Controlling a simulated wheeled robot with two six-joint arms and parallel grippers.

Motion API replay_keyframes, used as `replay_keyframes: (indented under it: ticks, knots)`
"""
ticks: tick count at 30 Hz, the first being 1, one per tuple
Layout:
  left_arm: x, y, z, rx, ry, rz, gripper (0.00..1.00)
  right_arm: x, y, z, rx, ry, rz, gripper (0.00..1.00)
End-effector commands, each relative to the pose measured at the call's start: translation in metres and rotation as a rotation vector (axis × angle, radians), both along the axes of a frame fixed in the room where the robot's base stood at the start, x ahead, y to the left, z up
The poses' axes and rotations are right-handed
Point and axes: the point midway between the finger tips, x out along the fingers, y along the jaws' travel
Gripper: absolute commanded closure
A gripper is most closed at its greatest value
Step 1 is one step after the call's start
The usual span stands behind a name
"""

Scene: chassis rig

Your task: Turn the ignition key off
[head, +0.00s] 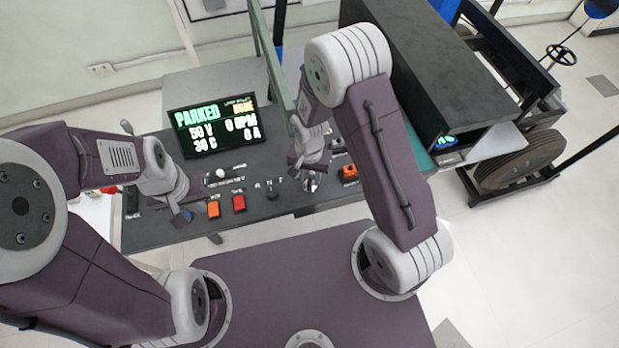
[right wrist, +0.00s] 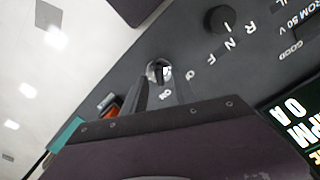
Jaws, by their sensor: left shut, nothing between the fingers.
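The ignition key, dark in a silver round lock, sits on the dark control panel (head: 150,228); the right wrist view shows the key (right wrist: 159,72) near the tips of my right gripper (right wrist: 161,88). The two fingers stand apart on either side of it, and I see no clear contact. An "ON" label lies just beside the lock; the key's exact angle is hard to read. In the head view my right gripper (head: 311,178) is over the panel's right part and partly hides the key. My left gripper (head: 182,217) is shut and empty over the panel's left part.
A display (head: 214,126) reads PARKED, 50 V, 0 RPM, 0 A. An orange button (head: 213,209) and a red button (head: 239,203) lie right of my left gripper. A black selector knob (right wrist: 220,19) stands near the lock. A dark box (head: 430,60) rises behind the right arm.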

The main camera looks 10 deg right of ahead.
Motion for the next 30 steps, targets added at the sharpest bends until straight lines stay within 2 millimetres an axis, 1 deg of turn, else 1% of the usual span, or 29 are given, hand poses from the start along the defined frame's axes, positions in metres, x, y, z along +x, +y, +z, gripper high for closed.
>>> replay_keyframes:
  ticks: [1, 4, 12, 13, 14, 15, 16, 25, 30]
  knots:
    - [0.000, 0.000, 0.001, 0.000, 0.000, 0.000, 1.00, 0.000, 0.000, -0.007, -0.001, 0.003, 0.000, 0.66]
    - [0.000, 0.000, 0.001, 0.000, 0.000, 0.000, 1.00, 0.000, 0.000, -0.015, 0.000, 0.001, 0.000, 0.66]
    - [0.000, 0.000, 0.001, 0.000, 0.000, 0.000, 1.00, 0.000, 0.000, -0.019, 0.000, -0.001, 0.000, 0.66]
    - [0.000, 0.000, 0.001, 0.000, 0.000, 0.000, 1.00, 0.000, 0.000, -0.019, 0.000, -0.001, 0.000, 0.72]
    - [0.000, 0.000, 0.001, 0.000, 0.000, 0.000, 1.00, 0.000, 0.000, -0.018, 0.000, -0.001, 0.000, 0.80]
    - [0.000, 0.000, 0.001, 0.000, 0.000, 0.000, 1.00, 0.000, 0.000, -0.018, 0.000, -0.001, 0.000, 0.91]
    - [0.000, 0.000, 0.001, 0.000, 0.000, 0.000, 1.00, 0.000, 0.000, -0.018, 0.000, -0.001, 0.000, 1.00]
    - [0.000, 0.000, 0.001, 0.000, 0.000, 0.000, 1.00, 0.000, 0.000, -0.018, 0.000, -0.001, 0.011, 1.00]
    - [0.000, 0.000, 0.002, 0.000, 0.000, 0.000, 1.00, 0.000, 0.000, -0.018, 0.001, -0.001, 0.069, 1.00]
